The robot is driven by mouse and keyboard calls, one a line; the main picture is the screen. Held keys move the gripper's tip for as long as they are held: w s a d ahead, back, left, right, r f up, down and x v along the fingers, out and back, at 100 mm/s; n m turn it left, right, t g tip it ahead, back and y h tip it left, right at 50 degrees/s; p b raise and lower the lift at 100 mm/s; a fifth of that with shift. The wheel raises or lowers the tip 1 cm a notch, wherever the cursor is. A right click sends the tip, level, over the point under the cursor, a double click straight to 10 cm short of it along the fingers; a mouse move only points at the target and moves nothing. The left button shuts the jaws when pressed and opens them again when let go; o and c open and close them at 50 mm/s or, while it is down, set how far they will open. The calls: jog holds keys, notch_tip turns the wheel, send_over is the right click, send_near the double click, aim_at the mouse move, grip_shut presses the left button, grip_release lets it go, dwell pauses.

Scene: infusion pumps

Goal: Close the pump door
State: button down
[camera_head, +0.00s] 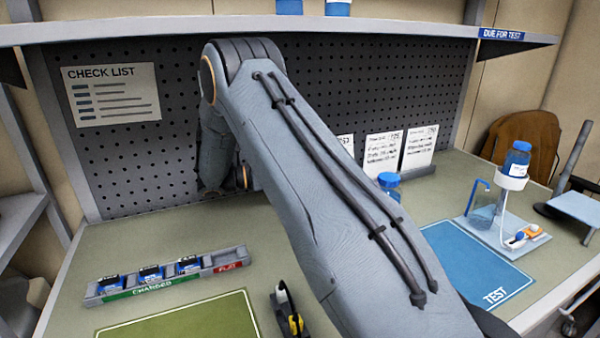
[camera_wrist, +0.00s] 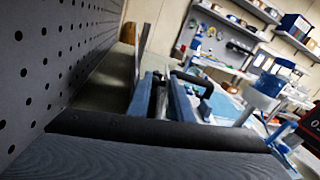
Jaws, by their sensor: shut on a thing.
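The pump shows only in part in the wrist view, as a narrow blue body (camera_wrist: 184,102) with a black handle at its top. My gripper (camera_wrist: 161,88) reaches forward at the middle of the wrist view and is shut on a thin upright part that appears to be the pump door. The door's outline and how far it stands open cannot be made out. In the head view my arm hides the pump, the door and my gripper's fingertips.
The pegboard (camera_head: 330,100) rises close behind my arm. A battery rack (camera_head: 170,281) and a green mat (camera_head: 190,318) lie at front left. A blue TEST mat (camera_head: 470,262), a blue-capped bottle (camera_head: 389,181) and a bottle stand (camera_head: 513,183) are at right. A shelf (camera_head: 400,27) spans above.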

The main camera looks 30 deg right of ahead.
jog(key=m, duration=0.1)
jog(key=s+m, duration=0.1)
jog(key=m, duration=0.1)
jog(key=shift+s+a+r+m+b, duration=0.2)
jog(key=shift+s+r+m+b, duration=0.05)
jog(key=shift+s+m+b, duration=0.1)
jog(key=m, duration=0.1)
jog(key=s+m+b, duration=0.1)
jog(key=m, duration=0.1)
jog(key=s+m, duration=0.1)
jog(key=m, duration=0.1)
jog(key=shift+s+a+f, duration=0.15)
jog(key=shift+a+f, duration=0.05)
jog(key=shift+a, duration=0.15)
jog(key=m+b, duration=0.1)
jog(key=m, duration=0.1)
jog(key=s+f+m+b, duration=0.1)
jog(key=m, duration=0.1)
jog(key=shift+s+a, duration=0.2)
jog(key=shift+s+a+f+m+b, duration=0.1)
jog(key=shift+s+f+m+b, duration=0.25)
jog(key=shift+m, duration=0.4)
jog(key=shift+s+f+m+b, duration=0.1)
jog(key=shift+m+b, duration=0.4)
jog(key=shift+m, duration=0.25)
jog(key=shift+s+a+f+m+b, duration=0.1)
jog(key=shift+s+f+m+b, duration=0.25)
jog(key=shift+m, duration=0.4)
jog(key=shift+w, duration=0.1)
jog(key=shift+d, duration=0.1)
